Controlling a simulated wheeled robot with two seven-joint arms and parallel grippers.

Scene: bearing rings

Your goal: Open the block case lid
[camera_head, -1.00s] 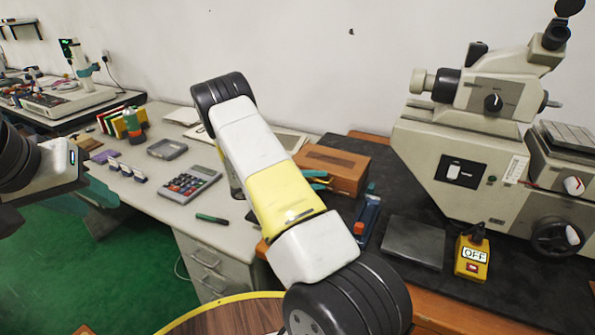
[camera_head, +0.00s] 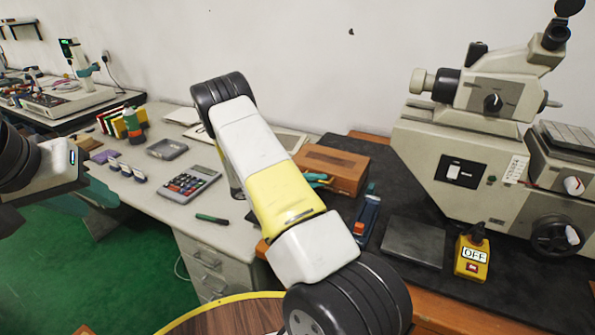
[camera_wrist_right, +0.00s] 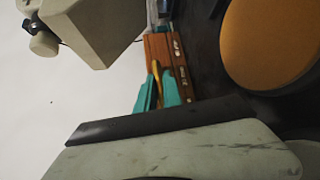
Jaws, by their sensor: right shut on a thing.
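The block case (camera_head: 347,170) is a reddish-brown wooden box on the dark mat behind my right forearm. It also shows in the right wrist view (camera_wrist_right: 160,50). Its lid looks closed in the head view. My right gripper (camera_head: 318,180) has teal fingers at the case's left front side. My right arm hides part of the case. My left gripper (camera_head: 95,195) is low at the far left; its fingertips are not clear.
A blue tool (camera_head: 368,215) and a dark flat plate (camera_head: 414,241) lie right of the case. A large grey microscope (camera_head: 470,150) stands to the right, with a yellow OFF switch box (camera_head: 471,259) before it. A calculator (camera_head: 190,183) and green marker (camera_head: 212,219) lie on the left desk.

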